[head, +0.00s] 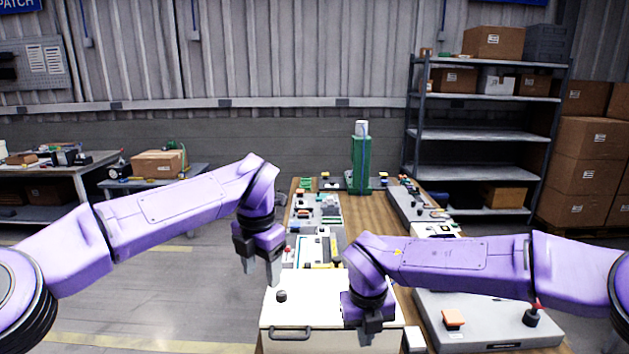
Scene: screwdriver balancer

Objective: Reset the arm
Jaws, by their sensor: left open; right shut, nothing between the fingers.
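My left arm comes in from the left in the head view, and its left gripper (260,274) points down just off the left edge of the workbench. It is open and empty. My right arm comes in from the right, and its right gripper (368,336) points down over the white box front with a handle. It is shut with nothing visible in it, and its tips are near the bottom of the picture. A green device with a white top (361,160) stands upright at the far end of the wooden workbench (345,212).
A white box (310,312) with a black knob fills the near bench. A grey panel (480,310) with an orange button and a red-topped knob lies at right. Small parts crowd both bench sides. Shelving (480,136) and cartons (580,165) stand behind right. Floor at left is free.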

